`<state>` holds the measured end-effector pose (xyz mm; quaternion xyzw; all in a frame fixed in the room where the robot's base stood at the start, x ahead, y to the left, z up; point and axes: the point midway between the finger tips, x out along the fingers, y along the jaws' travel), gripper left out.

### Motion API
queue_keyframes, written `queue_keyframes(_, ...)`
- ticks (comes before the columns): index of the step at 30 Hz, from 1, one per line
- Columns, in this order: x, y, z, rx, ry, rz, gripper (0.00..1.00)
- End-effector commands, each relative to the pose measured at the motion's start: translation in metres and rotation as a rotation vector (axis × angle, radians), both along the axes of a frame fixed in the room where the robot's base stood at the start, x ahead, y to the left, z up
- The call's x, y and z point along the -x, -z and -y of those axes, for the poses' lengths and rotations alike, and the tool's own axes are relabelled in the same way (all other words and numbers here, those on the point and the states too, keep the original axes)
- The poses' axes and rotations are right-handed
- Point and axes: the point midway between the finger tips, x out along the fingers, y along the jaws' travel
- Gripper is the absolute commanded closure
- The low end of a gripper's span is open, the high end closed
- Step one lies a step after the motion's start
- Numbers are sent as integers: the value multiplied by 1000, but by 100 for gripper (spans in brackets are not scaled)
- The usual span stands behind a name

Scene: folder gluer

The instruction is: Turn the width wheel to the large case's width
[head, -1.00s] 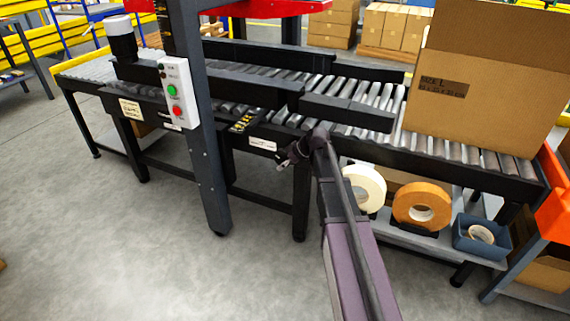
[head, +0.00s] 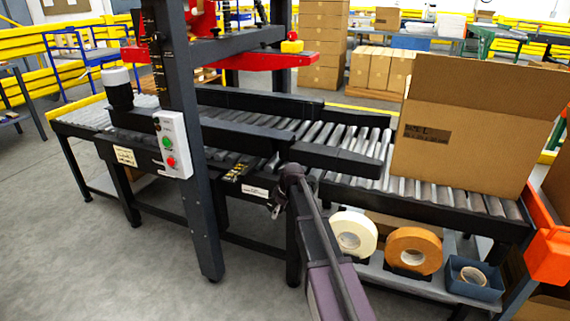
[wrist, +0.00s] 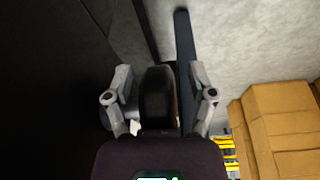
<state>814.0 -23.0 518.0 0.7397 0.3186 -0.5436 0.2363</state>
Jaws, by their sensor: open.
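The large case (head: 475,125), an open brown cardboard box with a dark printed label, stands on the rollers at the right. My gripper (head: 277,208) is at the conveyor's front side, just right of a white label. In the wrist view my open gripper (wrist: 160,92) has one finger on each side of a dark rounded part (wrist: 158,98). This may be the width wheel; I cannot tell for sure, nor whether the fingers touch it. In the head view my wrist hides that spot.
A dark upright post (head: 193,150) with a green-and-red button box (head: 172,144) stands left of my arm. Tape rolls (head: 413,250) and a blue bin (head: 474,278) sit on the shelf below the rollers. The floor in front is clear at the left.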

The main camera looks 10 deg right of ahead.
Motion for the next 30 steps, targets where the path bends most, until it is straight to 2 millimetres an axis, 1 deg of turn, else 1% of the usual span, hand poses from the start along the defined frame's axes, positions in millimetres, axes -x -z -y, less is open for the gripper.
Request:
queue_keyframes(1,-1,-3,-1,26,-2,-19,28)
queue_keyframes(14,0,-8,2,247,-1,-180,28)
queue_keyframes(16,3,-16,3,250,1,-182,28)
queue_keyframes(30,4,-55,2,246,0,-179,28)
